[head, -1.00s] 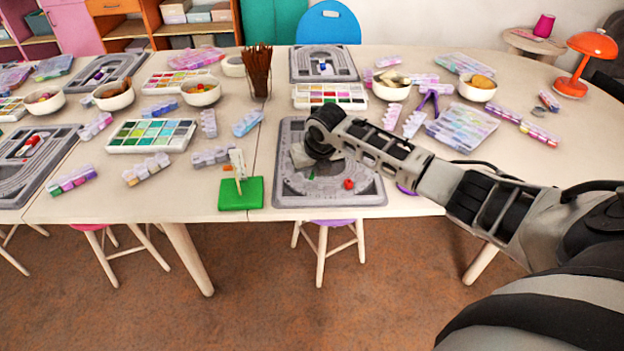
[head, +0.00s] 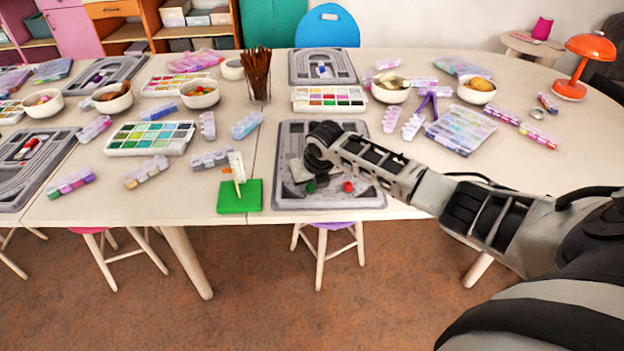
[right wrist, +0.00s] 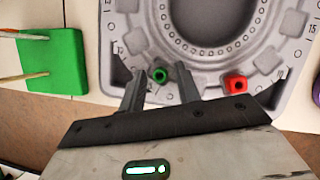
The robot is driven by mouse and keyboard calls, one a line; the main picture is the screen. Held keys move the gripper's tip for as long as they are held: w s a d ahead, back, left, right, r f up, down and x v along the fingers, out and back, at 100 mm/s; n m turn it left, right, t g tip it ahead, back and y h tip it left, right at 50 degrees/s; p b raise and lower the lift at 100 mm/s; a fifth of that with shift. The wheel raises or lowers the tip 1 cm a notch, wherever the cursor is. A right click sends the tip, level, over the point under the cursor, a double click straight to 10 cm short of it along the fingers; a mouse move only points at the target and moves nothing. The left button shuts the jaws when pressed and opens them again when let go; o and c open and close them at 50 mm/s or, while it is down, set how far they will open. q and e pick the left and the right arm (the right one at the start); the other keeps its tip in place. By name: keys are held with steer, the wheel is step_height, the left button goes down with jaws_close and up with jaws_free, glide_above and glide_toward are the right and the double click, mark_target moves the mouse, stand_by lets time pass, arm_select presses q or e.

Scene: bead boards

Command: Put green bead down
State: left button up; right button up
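A green bead (right wrist: 160,74) lies between the two fingertips of my right gripper (right wrist: 162,80) in the right wrist view, closer to the left finger, with a gap to the right one. The gripper looks open. In the head view the green bead (head: 310,187) shows at the near part of the grey bead board (head: 290,150), just below my right gripper (head: 318,176). A red bead (right wrist: 236,84) sits to the right on the board; it also shows in the head view (head: 347,187). My arm hides part of the board. My left gripper is not in view.
A green block (head: 240,196) with upright sticks stands just left of the board. Bead boxes (head: 150,137), bowls (head: 200,94) and a jar of brown sticks (head: 258,75) crowd the table behind. The table's near edge is close to the board.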

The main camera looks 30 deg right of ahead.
steer(key=d+p+v, duration=0.1)
steer(key=v, duration=1.1)
steer(key=s+a+f+m+t+y, duration=0.1)
steer(key=s+a+f+m+y, duration=0.15)
steer(key=a+f+m, duration=0.35)
steer(key=s+a+f+m+t+y, duration=0.1)
steer(key=s+a+f+m, duration=0.35)
steer(key=a, duration=0.35)
steer(key=s+a+f+m+t, duration=0.1)
steer(key=s+a+f+m, duration=0.1)
steer(key=s+m, duration=0.5)
steer(key=s+a+f+m+t, duration=0.2)
steer(key=s+m, duration=0.5)
steer(key=m, duration=0.6)
steer(key=shift+a+t, duration=0.3)
steer(key=shift+a, duration=0.5)
